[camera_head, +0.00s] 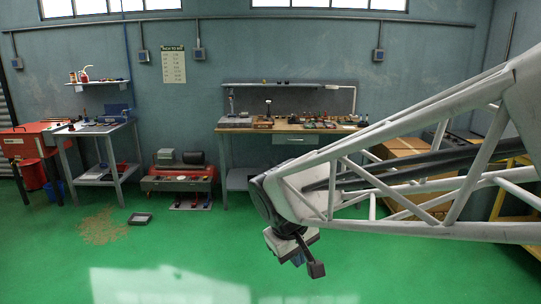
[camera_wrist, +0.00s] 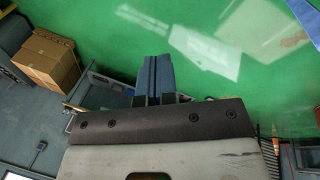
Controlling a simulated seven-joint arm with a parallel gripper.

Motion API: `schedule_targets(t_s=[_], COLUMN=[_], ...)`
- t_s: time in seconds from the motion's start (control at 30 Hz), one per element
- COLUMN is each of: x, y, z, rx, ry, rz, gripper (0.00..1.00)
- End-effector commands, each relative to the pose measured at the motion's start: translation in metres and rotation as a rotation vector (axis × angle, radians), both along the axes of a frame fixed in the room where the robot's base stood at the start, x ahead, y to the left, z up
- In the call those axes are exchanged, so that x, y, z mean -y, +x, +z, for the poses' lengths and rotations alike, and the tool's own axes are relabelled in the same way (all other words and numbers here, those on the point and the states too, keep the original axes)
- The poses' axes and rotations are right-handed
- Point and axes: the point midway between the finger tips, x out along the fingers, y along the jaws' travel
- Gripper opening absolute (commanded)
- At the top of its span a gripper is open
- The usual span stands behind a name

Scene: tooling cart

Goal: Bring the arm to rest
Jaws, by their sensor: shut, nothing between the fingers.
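My gripper (camera_head: 301,259) hangs at the end of my white lattice arm in the head view, right of the middle, above the green floor. In the wrist view my gripper (camera_wrist: 154,62) shows its two blue fingers side by side and touching, with nothing between them. My arm reaches in from the right edge of the head view. The gripper is apart from the bench and cart, in open air.
A workbench (camera_head: 293,128) with tools stands against the back wall. A tooling cart (camera_head: 99,130) and a red cabinet (camera_head: 27,141) are at left. Cardboard boxes (camera_wrist: 47,58) stand nearby. The front floor is clear.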

Motion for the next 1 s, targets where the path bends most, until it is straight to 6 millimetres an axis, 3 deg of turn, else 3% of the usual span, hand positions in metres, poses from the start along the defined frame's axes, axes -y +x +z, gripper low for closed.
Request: schedule_targets(t_s=[0.2, 0.5, 0.8, 1.0], x=[0.047, 0.095, 0.124, 0.131], y=[-0.037, -0.092, -0.141, -0.156], z=[0.007, 0.009, 0.004, 0.001], rx=[0.013, 0.037, 0.065, 0.075], ry=[0.072, 0.17, 0.258, 0.285], rz=[-0.139, -0.318, -0.47, -0.517], gripper=[0.0, 0.0, 0.0, 0.0])
